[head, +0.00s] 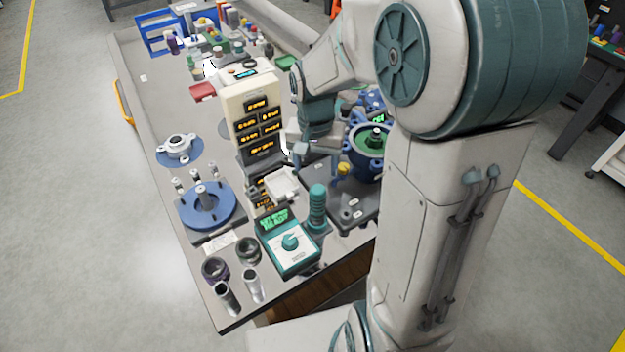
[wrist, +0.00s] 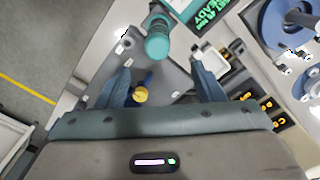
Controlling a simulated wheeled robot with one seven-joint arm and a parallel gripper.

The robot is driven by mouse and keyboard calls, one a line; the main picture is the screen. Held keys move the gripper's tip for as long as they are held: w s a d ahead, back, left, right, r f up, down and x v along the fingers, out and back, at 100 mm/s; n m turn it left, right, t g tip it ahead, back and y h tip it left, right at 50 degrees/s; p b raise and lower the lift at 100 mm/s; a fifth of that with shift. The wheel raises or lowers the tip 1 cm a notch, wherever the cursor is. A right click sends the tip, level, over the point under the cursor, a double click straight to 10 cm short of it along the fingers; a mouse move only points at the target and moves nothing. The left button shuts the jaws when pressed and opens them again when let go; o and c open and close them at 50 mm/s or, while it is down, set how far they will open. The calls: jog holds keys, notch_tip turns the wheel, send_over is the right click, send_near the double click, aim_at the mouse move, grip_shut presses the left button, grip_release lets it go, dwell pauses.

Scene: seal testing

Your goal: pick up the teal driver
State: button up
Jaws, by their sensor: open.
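The teal driver (head: 318,205) stands upright, with its ribbed handle on top, between the teal control box and the dark grey plate in the head view. In the wrist view the driver (wrist: 157,42) shows its rounded teal end, ahead of the fingertips and near their midline. My gripper (wrist: 161,78) is open and empty, with its two fingers spread apart. In the head view my gripper (head: 312,153) is above and behind the driver, beside the white display tower, apart from the driver. The driver's lower end is largely hidden.
The teal box with a green screen (head: 290,243) stands close to the driver. A white tray (head: 282,185) and display tower (head: 252,115) are on its far side. The dark plate (head: 350,208) carries a yellow-topped part (head: 343,168) and a blue housing (head: 362,152).

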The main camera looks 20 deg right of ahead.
aim_at(315, 187)
jog(key=shift+w+f, duration=0.1)
jog(key=shift+w, duration=0.15)
notch_tip(315, 187, down, 8)
jog(key=shift+s+d+f+p, duration=0.15)
jog(key=shift+f+p, duration=0.1)
jog(key=shift+f, duration=1.2)
jog(key=shift+s+d+f+p, duration=0.15)
jog(key=shift+f+p, duration=0.1)
jog(key=shift+f, duration=1.15)
jog(key=shift+w, duration=0.15)
jog(key=c, duration=1.2)
